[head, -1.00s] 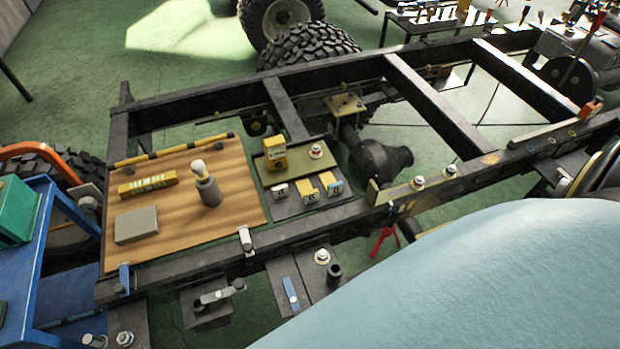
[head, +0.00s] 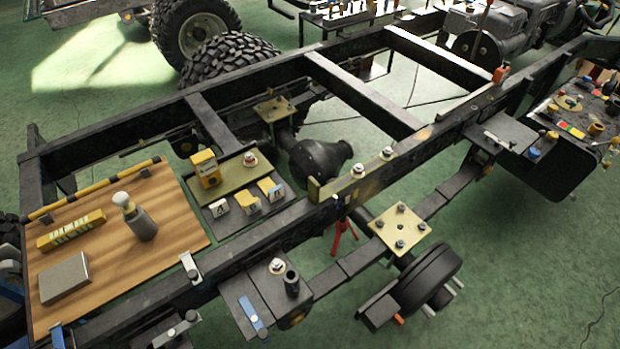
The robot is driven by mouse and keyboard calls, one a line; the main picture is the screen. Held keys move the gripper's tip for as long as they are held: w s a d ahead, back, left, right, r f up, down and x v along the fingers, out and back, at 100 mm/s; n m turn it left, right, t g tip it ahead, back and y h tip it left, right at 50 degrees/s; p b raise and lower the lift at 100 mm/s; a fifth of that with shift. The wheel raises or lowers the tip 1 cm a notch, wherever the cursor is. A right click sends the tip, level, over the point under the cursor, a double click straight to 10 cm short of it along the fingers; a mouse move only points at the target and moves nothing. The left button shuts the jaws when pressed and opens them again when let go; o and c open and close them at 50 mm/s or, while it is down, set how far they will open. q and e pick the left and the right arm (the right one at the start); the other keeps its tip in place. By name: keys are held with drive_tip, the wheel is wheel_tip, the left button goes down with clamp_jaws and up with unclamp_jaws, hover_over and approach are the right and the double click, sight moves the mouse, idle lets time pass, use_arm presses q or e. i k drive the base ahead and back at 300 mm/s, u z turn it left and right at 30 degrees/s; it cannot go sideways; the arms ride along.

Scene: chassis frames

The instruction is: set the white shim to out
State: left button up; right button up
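A small white piece (head: 189,267), which may be the white shim, sits at the near rail beside the wooden board's right front corner. I cannot tell its setting from here. A blue strip (head: 252,313) lies on a dark plate in front of the rail, and a blue piece (head: 58,337) is at the board's front left corner. A grey lever-like piece (head: 178,330) is on a bracket below the rail. Neither of my grippers shows in the head view.
The wooden board (head: 170,205) carries a bottle (head: 141,224), a yellow block (head: 72,230) and a grey block (head: 64,277). Small yellow-and-white blocks (head: 248,203) stand on a dark plate. The black chassis rail (head: 335,210) runs diagonally. Green floor (head: 520,270) is open at right.

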sight(221, 207)
drive_tip(key=z, duration=1.4)
drive_tip(key=k, duration=0.65)
drive_tip(key=u, duration=1.5)
drive_tip(key=i, duration=0.5)
